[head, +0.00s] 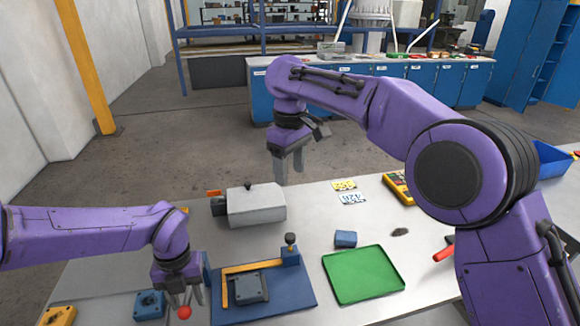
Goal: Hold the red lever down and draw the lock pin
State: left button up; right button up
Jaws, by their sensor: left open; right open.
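A red ball knob (184,312), which looks like the end of the red lever, shows at the fingertips of my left gripper (184,297). The gripper is open and points down; I cannot tell whether it touches the knob. Right of it is a blue fixture plate (300,297) with a yellow-orange bar (250,266) and a dark grey valve body (250,288). A dark-knobbed pin (290,240), possibly the lock pin, stands upright on a blue block at the plate's back right. My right gripper (289,174) is open, empty and raised, away from the pin. The lever's shaft is hidden.
A grey box (256,208) with a black knob stands behind the fixture. A green tray (363,275), a small blue block (346,239) and a red handle (443,254) lie to the right. A blue part (149,305) lies left of my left gripper.

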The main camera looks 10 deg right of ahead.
pick_arm(q)
jog(key=shift+r+p, duration=2.9)
jog(key=shift+r, duration=0.65)
jog(key=shift+f, duration=0.15)
